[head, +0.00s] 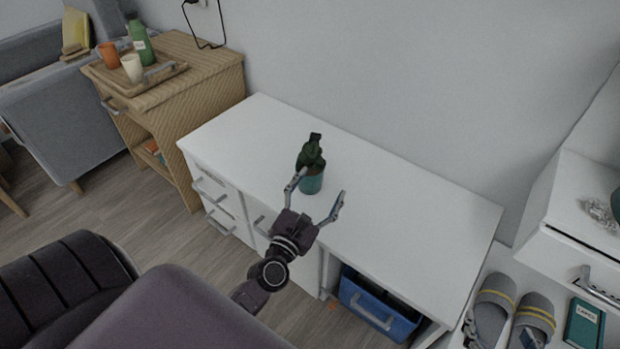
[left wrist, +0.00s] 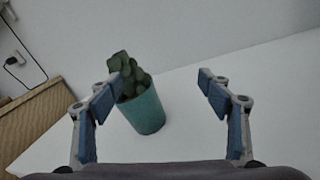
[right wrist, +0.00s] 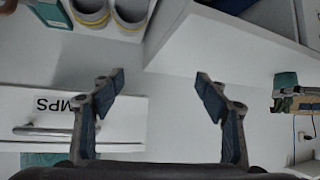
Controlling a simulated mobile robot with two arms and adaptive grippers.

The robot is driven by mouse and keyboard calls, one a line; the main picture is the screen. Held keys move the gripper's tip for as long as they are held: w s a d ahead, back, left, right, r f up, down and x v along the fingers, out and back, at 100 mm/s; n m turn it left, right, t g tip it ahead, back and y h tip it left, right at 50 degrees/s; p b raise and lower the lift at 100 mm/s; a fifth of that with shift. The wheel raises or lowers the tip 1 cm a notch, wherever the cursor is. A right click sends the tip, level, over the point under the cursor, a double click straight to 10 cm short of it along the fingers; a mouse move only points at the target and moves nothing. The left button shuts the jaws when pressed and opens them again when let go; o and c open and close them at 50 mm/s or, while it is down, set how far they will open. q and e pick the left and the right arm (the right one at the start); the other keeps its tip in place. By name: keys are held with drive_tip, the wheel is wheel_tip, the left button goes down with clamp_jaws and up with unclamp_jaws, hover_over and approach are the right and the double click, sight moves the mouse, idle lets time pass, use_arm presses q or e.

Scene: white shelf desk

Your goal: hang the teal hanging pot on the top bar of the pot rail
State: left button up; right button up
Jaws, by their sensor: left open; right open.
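The teal pot (head: 312,182) with a dark green plant stands upright on the white desk top. In the left wrist view the pot (left wrist: 143,112) appears between the fingers, closer to the left one, which overlaps the plant. My left gripper (head: 321,183) is open around the near side of the pot, holding nothing; contact cannot be told. My right gripper (right wrist: 160,86) is open and empty in the right wrist view. Only finger parts seem to show at the bottom right of the head view, over the slippers. I cannot make out the pot rail with certainty.
The white desk top (head: 400,220) is otherwise clear. A blue bin (head: 378,312) sits beneath it. At right are grey slippers (head: 537,312), a teal book (head: 584,324) and a white shelf unit (head: 570,190). A wooden cabinet (head: 215,68) with a tray stands left.

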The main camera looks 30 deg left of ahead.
sight(314, 156)
use_arm(q)
drive_tip(key=a+n+y, duration=0.1)
drive_tip(key=n, duration=0.1)
drive_tip(key=a+f+n+y, duration=0.1)
drive_tip(key=a, duration=0.1)
drive_tip(key=a+f+n+y, duration=0.1)
drive_tip(key=a+n, duration=0.1)
drive_tip(key=shift+s+a+n+g, duration=0.1)
drive_tip(key=shift+n+g, duration=0.2)
drive_tip(key=shift+g, duration=0.1)
drive_tip(key=shift+w+a, duration=0.2)
drive_tip(key=shift+w, duration=0.05)
drive_tip(key=shift+x, duration=0.9)
drive_tip(key=shift+f+b+x, duration=0.15)
drive_tip(key=shift+x, duration=1.15)
drive_tip(key=shift+f+b+x, duration=0.15)
drive_tip(key=shift+f+x, duration=0.05)
drive_tip(key=shift+x, duration=1.1)
drive_tip(key=shift+d, duration=0.1)
use_arm(e)
drive_tip(key=w+r, duration=0.1)
drive_tip(key=w+a+r+t, duration=0.1)
drive_tip(key=shift+r+t, duration=0.3)
use_arm(q)
drive_tip(key=shift+c, duration=0.5)
drive_tip(key=shift+r, duration=0.1)
drive_tip(key=c, duration=1.6)
drive_tip(key=shift+r, duration=0.1)
use_arm(e)
drive_tip(key=shift+f, duration=0.1)
